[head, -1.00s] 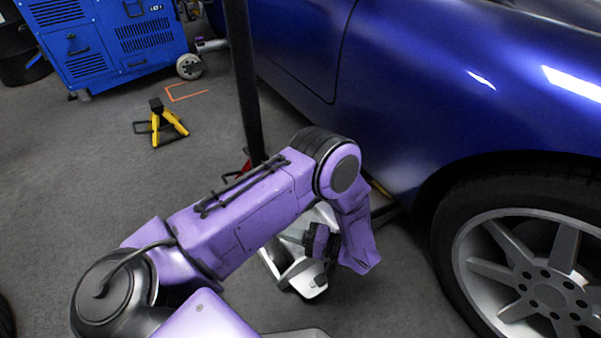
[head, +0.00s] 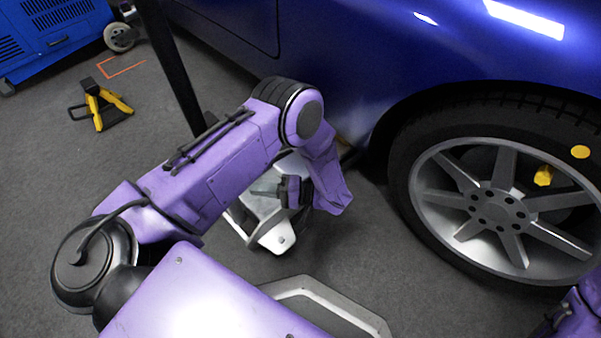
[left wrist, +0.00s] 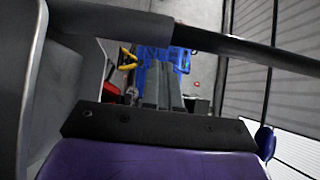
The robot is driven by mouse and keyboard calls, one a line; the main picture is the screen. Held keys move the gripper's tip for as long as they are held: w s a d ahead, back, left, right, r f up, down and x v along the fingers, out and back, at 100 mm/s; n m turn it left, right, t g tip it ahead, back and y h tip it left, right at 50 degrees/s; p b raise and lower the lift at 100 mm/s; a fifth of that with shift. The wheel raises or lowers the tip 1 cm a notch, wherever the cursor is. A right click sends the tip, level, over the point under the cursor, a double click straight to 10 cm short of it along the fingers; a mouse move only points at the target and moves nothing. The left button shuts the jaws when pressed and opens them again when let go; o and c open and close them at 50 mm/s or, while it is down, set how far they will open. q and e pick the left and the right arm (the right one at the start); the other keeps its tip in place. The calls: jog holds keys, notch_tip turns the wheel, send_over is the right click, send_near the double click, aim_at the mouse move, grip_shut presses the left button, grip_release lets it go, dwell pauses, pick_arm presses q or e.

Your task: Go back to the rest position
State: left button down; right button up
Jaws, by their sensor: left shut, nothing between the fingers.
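My left arm (head: 230,160), purple with black joints, reaches in from the left and bends down at its far joint beside the blue car. The left gripper (head: 264,188) is low, over a white and grey piece of equipment on the floor, and partly hidden by my arm. In the left wrist view its two grey fingers (left wrist: 162,88) lie together with nothing between them. A small purple and black part of my right arm (head: 578,312) shows at the lower right edge. Its gripper cannot be made out.
The blue car (head: 350,60) and its wheel (head: 500,210) fill the right. A yellow piece (head: 543,176) and a yellow disc (head: 580,152) show by the wheel. A black post (head: 172,70) stands behind my arm. A yellow jack stand (head: 100,106) and blue cabinet (head: 50,35) are left.

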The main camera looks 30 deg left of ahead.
pick_arm(q)
jog(key=p+v, duration=0.1)
jog(key=v, duration=0.8)
jog(key=shift+d, duration=0.35)
jog(key=shift+w, duration=0.1)
